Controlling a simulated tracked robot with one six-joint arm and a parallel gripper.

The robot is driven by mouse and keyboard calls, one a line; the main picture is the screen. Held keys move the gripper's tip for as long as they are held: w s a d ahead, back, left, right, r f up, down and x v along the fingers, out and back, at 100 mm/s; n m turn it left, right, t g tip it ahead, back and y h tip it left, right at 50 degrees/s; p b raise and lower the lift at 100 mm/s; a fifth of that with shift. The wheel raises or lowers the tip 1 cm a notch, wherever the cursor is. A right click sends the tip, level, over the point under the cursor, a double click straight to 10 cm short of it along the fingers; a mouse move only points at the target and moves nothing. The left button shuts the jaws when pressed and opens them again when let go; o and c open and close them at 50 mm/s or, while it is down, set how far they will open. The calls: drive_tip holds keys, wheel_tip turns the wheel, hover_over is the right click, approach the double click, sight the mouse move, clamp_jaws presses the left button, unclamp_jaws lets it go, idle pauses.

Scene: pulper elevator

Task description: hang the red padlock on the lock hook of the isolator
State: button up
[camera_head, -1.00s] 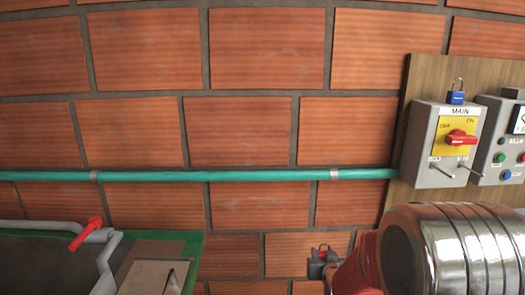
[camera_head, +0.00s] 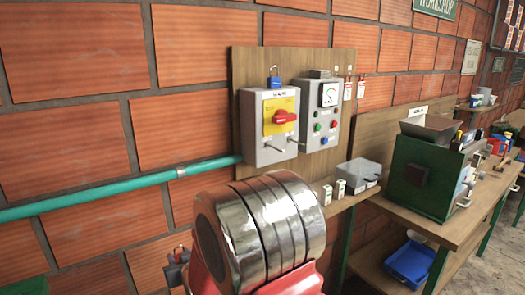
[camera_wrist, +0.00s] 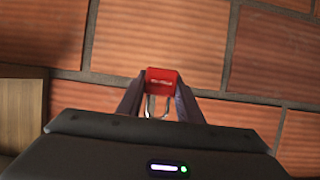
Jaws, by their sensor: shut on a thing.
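The red padlock (camera_wrist: 162,75) is between the fingers of my gripper (camera_wrist: 160,98) in the wrist view, its metal shackle pointing toward the wrist. My gripper (camera_head: 178,257) also shows low in the head view, partly hidden behind my arm, with a small red part of the padlock (camera_head: 180,249) at its top. The isolator (camera_head: 260,153) is a grey box with a yellow plate and a red handle (camera_head: 284,117), on a wooden board above and to the right of my gripper. Thin metal rods (camera_head: 272,149) stick out of its lower front; I cannot tell which is the lock hook.
A green pipe (camera_head: 120,196) runs along the brick wall. A bench with a green machine (camera_head: 418,178) stands at the right.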

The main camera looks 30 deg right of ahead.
drive_tip(key=s+f, duration=0.3)
drive_tip(key=s, duration=0.7)
drive_tip(key=shift+a+f, duration=0.2)
drive_tip(key=shift+f, duration=0.2)
